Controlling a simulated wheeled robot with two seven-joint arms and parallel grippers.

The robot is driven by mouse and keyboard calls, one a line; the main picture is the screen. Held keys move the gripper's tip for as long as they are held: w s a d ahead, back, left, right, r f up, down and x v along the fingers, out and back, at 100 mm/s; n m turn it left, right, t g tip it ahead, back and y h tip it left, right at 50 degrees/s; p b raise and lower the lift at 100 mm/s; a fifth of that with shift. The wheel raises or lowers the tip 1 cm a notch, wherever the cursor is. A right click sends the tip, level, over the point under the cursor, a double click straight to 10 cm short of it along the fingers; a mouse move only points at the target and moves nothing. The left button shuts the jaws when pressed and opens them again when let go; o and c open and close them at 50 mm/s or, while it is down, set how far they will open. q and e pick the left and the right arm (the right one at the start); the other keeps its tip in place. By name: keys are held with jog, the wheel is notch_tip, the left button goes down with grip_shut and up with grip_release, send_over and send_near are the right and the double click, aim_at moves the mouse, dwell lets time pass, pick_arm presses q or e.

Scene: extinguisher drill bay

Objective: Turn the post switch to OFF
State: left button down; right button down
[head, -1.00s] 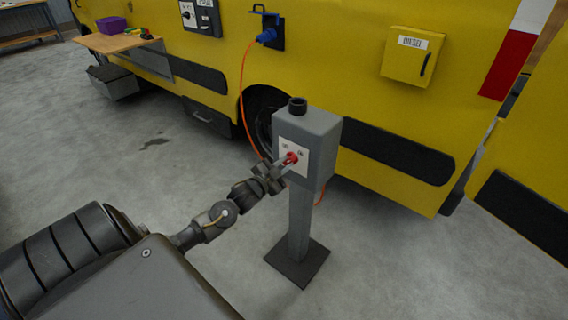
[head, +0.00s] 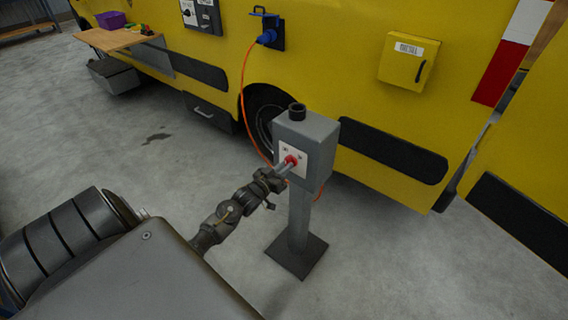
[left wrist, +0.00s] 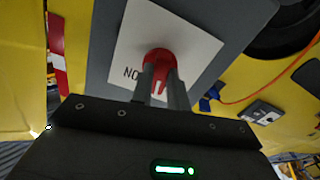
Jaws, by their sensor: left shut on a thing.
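The post switch is a red knob (head: 291,161) on a white plate (head: 300,153) on the front of a grey box (head: 312,135). The box stands on a grey post with a dark square base (head: 297,257). My left gripper (head: 284,167) reaches in from the left and is shut on the red knob. In the left wrist view its two fingers (left wrist: 160,82) clasp the knob (left wrist: 157,58), hiding part of it. Letters reading "NO" show on the plate (left wrist: 186,41) left of the knob; other lettering is hidden or too small. My right gripper is not in view.
A yellow vehicle (head: 340,65) stands behind the post. An orange cable (head: 242,95) hangs from a blue plug (head: 266,37) and passes behind the box. A yellow cabinet (head: 407,62) is at right, a wooden shelf (head: 105,38) at left. The floor left of the post is clear.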

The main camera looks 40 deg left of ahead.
pick_arm(q)
jog(key=shift+n+p, duration=1.55)
jog(key=shift+n, duration=1.65)
jog(key=c, duration=1.4)
grip_release()
jog(key=shift+o, duration=0.2)
jog(key=shift+s, duration=0.15)
